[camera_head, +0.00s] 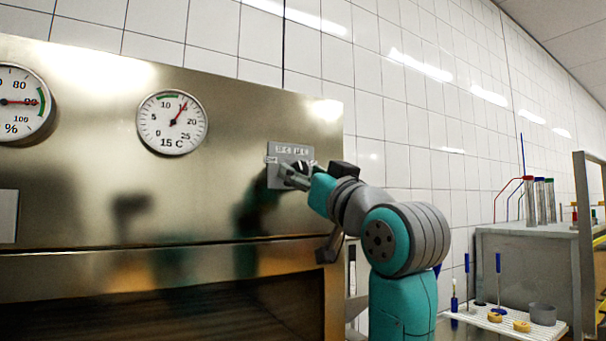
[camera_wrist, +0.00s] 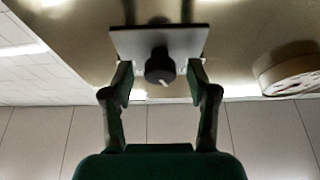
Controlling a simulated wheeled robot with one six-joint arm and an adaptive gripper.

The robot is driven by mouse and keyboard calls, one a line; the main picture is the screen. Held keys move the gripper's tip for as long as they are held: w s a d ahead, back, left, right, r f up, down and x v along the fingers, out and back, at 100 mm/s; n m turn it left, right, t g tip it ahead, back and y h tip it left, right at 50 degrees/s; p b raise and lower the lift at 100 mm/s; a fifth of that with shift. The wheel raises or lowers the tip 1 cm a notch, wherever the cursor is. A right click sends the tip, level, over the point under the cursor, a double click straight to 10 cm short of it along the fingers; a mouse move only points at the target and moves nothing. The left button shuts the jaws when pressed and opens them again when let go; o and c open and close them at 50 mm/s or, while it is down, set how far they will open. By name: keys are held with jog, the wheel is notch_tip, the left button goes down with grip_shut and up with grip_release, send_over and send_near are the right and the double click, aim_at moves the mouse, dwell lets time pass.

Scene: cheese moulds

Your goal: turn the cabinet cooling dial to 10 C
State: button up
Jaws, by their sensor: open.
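The cooling dial is a small black knob (camera_wrist: 160,66) with a white mark, on a grey plate (camera_wrist: 130,40) on the steel cabinet front (camera_head: 230,110). In the head view the plate (camera_head: 288,150) is at the cabinet's right side, and my gripper (camera_head: 294,178) partly hides the knob. In the wrist view my gripper (camera_wrist: 160,76) is open, with one finger on each side of the knob and gaps visible between. The plate's lettering is too small to read. A round thermometer (camera_head: 172,122) left of the plate is marked 15 C, its red needle pointing up and right.
A humidity gauge (camera_head: 18,102) hangs at the far left of the cabinet. Below is a dark cabinet opening (camera_head: 180,315). At right, a white tray (camera_head: 500,322) holds small yellow rounds and a grey cup (camera_head: 542,314); a grey box (camera_head: 520,260) carries tubes.

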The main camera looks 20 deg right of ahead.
jog(key=shift+w+r, duration=0.1)
jog(key=shift+w, duration=0.15)
grip_shut()
jog(key=shift+a, duration=0.1)
jog(key=shift+m, duration=0.5)
jog(key=shift+a+r+m+h, duration=0.1)
jog(key=shift+m+h, duration=0.95)
jog(key=shift+m, duration=0.85)
jog(key=shift+a+f+m+h, duration=0.1)
jog(key=shift+m+h, duration=0.9)
jog(key=shift+m, duration=0.9)
jog(key=shift+r+m+h, duration=0.1)
jog(key=shift+m+h, duration=0.95)
jog(key=shift+m, duration=0.85)
